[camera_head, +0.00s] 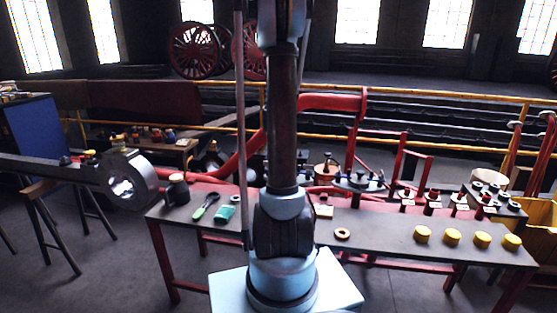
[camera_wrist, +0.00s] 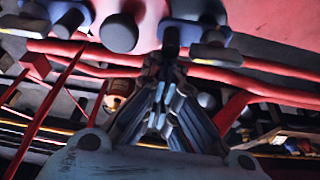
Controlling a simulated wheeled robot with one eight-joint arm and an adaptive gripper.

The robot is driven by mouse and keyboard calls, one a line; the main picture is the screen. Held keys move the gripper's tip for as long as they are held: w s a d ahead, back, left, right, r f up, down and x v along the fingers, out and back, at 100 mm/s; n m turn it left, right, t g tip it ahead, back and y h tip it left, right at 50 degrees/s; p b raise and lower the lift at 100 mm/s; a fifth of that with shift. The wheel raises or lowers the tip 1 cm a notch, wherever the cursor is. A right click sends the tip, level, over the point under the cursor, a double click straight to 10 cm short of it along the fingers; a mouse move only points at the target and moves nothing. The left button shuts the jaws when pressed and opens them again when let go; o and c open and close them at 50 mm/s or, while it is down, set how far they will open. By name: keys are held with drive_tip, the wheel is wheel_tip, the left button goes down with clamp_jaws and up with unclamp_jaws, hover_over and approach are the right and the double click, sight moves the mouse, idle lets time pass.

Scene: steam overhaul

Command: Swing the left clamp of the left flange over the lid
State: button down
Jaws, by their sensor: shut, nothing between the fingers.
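In the wrist view my gripper (camera_wrist: 168,62) is shut and empty, its fingertips pointing up the picture. The tips are at or very near a dark post (camera_wrist: 171,38) under a blue-grey piece; I cannot tell whether they touch. In the head view a round grey flange (camera_head: 358,184) with several dark upright parts stands on the bench, right of my arm. A second assembly with a copper-brown top (camera_head: 326,169) stands left of it. Which part is the left clamp cannot be told. My gripper is hidden behind my arm there.
A large dark rod with a ring end (camera_head: 125,181) lies at the left.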

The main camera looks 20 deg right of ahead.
drive_tip(key=shift+s, duration=0.2)
idle(0.5)
drive_tip(key=v, duration=1.1)
drive_tip(key=shift+r, duration=0.4)
